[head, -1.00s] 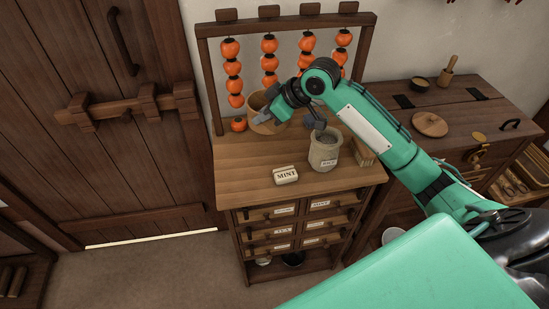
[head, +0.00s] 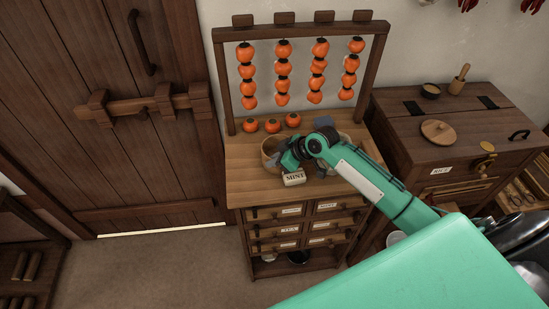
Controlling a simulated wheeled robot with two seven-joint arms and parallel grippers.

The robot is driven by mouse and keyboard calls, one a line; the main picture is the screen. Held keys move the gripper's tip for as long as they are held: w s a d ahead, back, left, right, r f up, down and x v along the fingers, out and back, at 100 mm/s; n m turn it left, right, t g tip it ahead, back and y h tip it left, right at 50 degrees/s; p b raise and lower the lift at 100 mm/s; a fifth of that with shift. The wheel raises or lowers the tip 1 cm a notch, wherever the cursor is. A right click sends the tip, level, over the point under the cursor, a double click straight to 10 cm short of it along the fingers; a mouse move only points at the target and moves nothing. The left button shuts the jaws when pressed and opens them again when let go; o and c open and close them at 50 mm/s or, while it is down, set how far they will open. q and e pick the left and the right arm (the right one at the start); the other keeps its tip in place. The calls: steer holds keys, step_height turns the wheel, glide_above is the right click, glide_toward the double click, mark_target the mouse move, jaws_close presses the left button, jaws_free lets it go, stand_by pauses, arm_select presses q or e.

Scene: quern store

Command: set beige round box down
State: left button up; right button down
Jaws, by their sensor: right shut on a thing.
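The beige round box (head: 268,147) is at the left-back part of the wooden cabinet's top (head: 240,183), in front of loose orange fruits. My right gripper (head: 279,160) is shut on its near right side and hides part of it. The box is low over the top; I cannot tell whether its base touches the wood. A white MINT block (head: 294,178) lies just in front of the gripper. My left gripper is not in view.
A pale jar (head: 344,138) stands to the right, partly behind my arm. Three orange fruits (head: 272,125) lie behind the box, under a rack (head: 231,75) of hanging fruit. The cabinet top's front-left is clear. A chest (head: 400,130) stands at right.

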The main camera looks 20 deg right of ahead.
steer(key=c, duration=1.5)
jaws_free()
steer(key=shift+f, duration=0.1)
